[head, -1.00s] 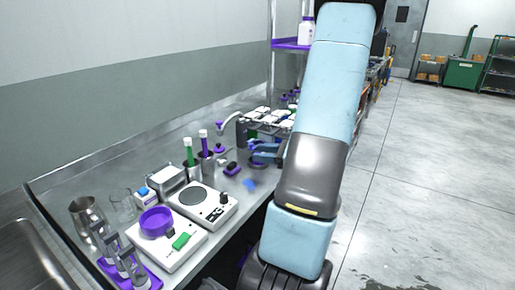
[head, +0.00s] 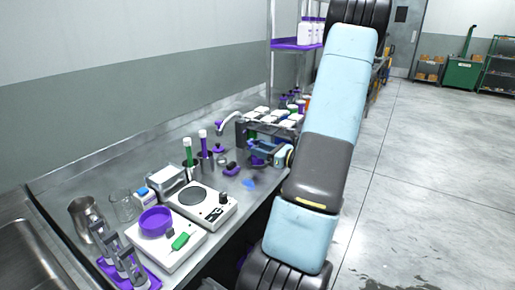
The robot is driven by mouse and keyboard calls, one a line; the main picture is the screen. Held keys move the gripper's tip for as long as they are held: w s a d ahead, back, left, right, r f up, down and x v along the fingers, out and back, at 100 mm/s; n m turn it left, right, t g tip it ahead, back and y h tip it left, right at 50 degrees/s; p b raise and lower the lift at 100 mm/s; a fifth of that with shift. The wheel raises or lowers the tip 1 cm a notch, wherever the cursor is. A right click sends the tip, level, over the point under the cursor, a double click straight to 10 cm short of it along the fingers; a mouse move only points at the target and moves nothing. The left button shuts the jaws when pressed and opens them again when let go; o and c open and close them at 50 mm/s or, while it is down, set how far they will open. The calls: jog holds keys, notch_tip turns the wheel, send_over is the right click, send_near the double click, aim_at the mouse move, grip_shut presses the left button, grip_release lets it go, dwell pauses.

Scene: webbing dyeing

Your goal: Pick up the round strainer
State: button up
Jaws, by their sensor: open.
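I cannot pick out the round strainer for certain. A round purple dish-like item (head: 155,221) sits on a white bench device at the near end of the bench; whether it has mesh cannot be told. My gripper (head: 262,154), with blue parts, is open over the bench's front edge, farther along than the hotplate-like device (head: 202,204). A small purple shape (head: 257,162) is right at the gripper, too small to name. I see nothing held.
Metal cups with green-topped and purple-topped tools (head: 203,144) stand behind. A dark purple item (head: 231,168) and a blue patch (head: 249,183) lie near my gripper. A rack of white blocks (head: 268,116) is beyond. A sink (head: 28,262) is at the left. The floor at right is clear.

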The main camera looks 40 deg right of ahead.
aim_at(250, 144)
jog(key=shift+d+x, duration=0.15)
jog(key=shift+x, duration=1.2)
jog(key=shift+d+x, duration=0.1)
jog(key=shift+x, duration=1.25)
jog(key=shift+w+r, duration=0.1)
jog(key=shift+r, duration=0.05)
jog(key=shift+c, duration=0.3)
grip_shut()
